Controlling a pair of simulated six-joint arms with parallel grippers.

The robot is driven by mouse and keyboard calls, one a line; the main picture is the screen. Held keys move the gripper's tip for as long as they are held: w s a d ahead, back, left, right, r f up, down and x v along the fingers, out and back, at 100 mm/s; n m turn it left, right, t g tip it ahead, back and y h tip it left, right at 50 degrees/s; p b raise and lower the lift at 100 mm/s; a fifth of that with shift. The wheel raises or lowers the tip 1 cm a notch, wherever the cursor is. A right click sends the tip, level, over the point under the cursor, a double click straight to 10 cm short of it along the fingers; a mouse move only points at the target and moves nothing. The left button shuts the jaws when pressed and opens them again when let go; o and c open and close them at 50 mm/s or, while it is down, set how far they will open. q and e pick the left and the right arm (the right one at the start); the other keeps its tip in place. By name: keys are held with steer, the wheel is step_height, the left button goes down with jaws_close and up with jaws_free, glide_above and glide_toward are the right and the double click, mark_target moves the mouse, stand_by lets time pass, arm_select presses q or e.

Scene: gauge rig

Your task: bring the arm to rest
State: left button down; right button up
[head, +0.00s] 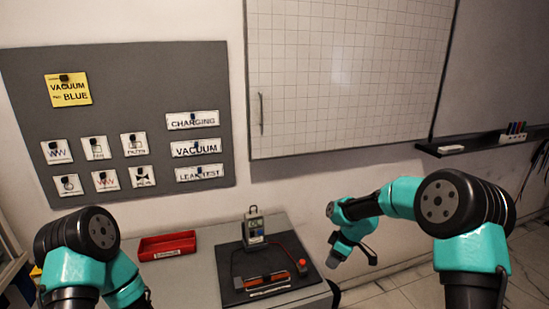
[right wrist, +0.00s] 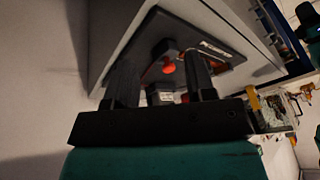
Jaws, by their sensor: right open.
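My right arm (head: 405,200) is teal and black and reaches in from the right in the head view. Its gripper (head: 333,262) hangs beside the right end of the grey table, apart from the rig. In the right wrist view my right gripper (right wrist: 163,78) is open, with its two black fingers spread and nothing seen between them except background. My left arm (head: 90,245) shows at the lower left of the head view; its gripper is out of frame.
A black base plate (head: 228,293) on the table (head: 195,285) bears a grey gauge device (head: 254,230) and a red knob (head: 302,266). The knob also shows in the right wrist view (right wrist: 169,68). A red tray (head: 167,245) stands left. A pinboard (head: 130,110) hangs behind.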

steer(key=s+f+m, duration=0.8)
steer(key=s+f, duration=0.7)
steer(key=f, duration=0.2)
steer(key=s+f+m, duration=0.3)
steer(key=s, duration=0.4)
steer(key=s+f+m, duration=0.2)
steer(key=s+m, duration=0.1)
steer(key=s, duration=0.5)
steer(key=shift+s+a+f, duration=0.25)
steer(key=shift+f, duration=0.15)
